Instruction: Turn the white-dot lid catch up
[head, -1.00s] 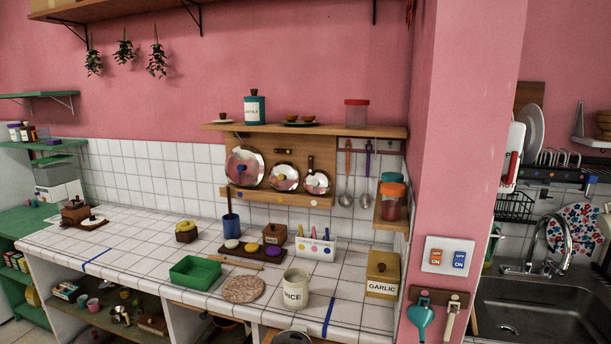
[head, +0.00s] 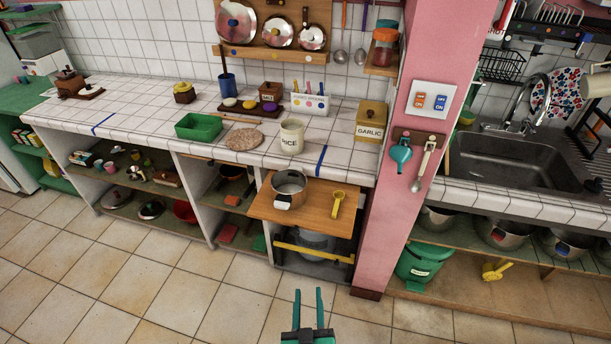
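The lid rack, a wooden board with a ledge (head: 262,57), is on the tiled wall at the top of the head view. Three metal lids stand in it: a large left lid (head: 236,20), a middle lid (head: 278,32) and a right lid (head: 312,38). A dark wooden piece, which looks like a catch, (head: 305,15) stands upright above the right lid. Small coloured dots run along the ledge; I cannot tell which catch bears the white dot. My gripper (head: 309,292) is open and empty, low over the floor, far in front of the rack.
The tiled counter holds a green tray (head: 198,126), a rice jar (head: 291,136) and a garlic box (head: 370,121). Below, a wooden board (head: 318,203) juts out with a pot (head: 290,188) and a yellow scoop (head: 337,204). A pink pillar (head: 430,70) stands right. The floor in front is clear.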

